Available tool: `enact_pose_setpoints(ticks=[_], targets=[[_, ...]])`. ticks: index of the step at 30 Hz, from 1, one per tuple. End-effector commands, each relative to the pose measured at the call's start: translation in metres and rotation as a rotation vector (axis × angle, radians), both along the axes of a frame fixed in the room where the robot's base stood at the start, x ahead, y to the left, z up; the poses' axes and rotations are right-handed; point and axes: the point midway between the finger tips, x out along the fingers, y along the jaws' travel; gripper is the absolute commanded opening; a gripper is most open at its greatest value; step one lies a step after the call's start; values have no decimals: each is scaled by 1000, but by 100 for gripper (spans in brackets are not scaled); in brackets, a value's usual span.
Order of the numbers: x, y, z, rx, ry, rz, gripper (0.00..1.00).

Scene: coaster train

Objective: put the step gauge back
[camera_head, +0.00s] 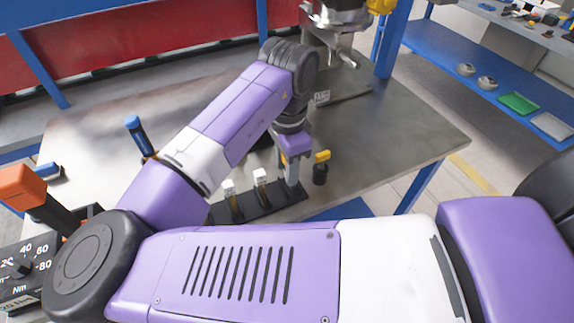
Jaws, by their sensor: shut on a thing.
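My gripper (292,178) points down over the right end of a black rack (290,203) on the metal table. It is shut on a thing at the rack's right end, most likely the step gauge. The fingers hide nearly all of it, so its shape and whether it sits in the rack or just above it cannot be told. Two upright pieces with pale tops and amber lower parts, a left one (229,187) and a middle one (261,178), stand in the rack to the left of my gripper.
A yellow-and-black object (321,167) stands close to the right of my gripper. A blue-handled tool (135,128) stands at the left behind my arm. A machine (338,20) rises at the back. The table (400,140) is clear at the right.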

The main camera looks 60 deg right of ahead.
Motion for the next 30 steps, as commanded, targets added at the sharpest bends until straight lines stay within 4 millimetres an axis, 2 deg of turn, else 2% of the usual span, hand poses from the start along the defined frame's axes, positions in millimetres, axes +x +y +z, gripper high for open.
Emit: enact_pose_setpoints(ticks=[1, 2, 5, 14, 18, 23, 30], targets=[[0, 0, -2, -1, 1, 0, 0], [0, 0, -3, 0, 0, 0, 38], [0, 0, -2, 0, 0, 0, 58], [0, 0, -1, 0, 0, 0, 58], [0, 0, 6, 1, -1, -1, 58], [0, -1, 32, -1, -3, -1, 58], [0, -1, 82, 0, -2, -1, 58]])
